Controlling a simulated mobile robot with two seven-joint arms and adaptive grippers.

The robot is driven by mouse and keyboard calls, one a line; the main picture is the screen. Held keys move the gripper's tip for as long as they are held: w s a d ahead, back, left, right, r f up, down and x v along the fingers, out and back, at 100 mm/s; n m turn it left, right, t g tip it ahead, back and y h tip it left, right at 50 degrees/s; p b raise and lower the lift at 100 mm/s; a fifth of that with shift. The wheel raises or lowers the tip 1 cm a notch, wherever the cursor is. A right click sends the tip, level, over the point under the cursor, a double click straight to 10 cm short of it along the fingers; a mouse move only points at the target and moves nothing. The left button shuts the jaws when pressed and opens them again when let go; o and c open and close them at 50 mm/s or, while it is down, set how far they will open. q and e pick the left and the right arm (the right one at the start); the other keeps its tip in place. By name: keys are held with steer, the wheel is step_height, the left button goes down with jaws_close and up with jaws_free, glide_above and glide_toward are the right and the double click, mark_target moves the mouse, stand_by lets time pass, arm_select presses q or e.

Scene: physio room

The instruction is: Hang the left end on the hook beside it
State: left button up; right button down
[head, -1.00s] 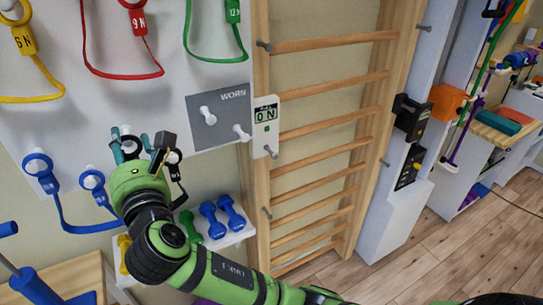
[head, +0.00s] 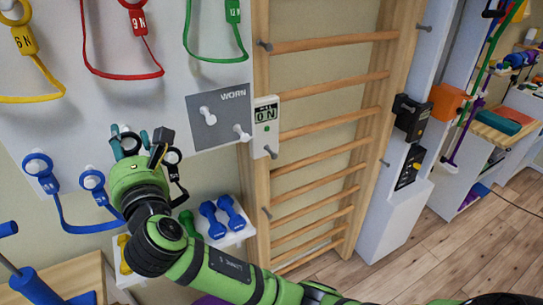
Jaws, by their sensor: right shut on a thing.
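My right gripper (head: 133,142) is in front of the white wall board, pointing up at it. It is shut on a black ring end (head: 131,143), which its fingers partly cover. A second black ring (head: 172,156) shows just right of the gripper, with a dark strap below it. Most of the strap is hidden behind my gripper and wrist. Whether the held ring touches a hook cannot be seen. To the left, a blue band (head: 85,227) hangs in a loop from two blue rings (head: 38,166). My left gripper is not in view.
Yellow (head: 32,98), red (head: 122,75) and green (head: 216,60) bands hang above. A grey WORN panel (head: 220,118) with two pegs is at right, beside a small display (head: 265,127) and wooden wall bars (head: 325,130). Blue dumbbells (head: 213,219) sit on a shelf below.

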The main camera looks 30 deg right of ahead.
steer(key=shift+w, duration=0.55)
steer(key=shift+w, duration=0.55)
steer(key=shift+w+r, duration=0.1)
steer(key=shift+w, duration=0.05)
steer(key=shift+f, duration=0.45)
steer(key=c, duration=0.5)
jaws_free()
steer(key=shift+c, duration=0.2)
steer(key=shift+o, duration=0.9)
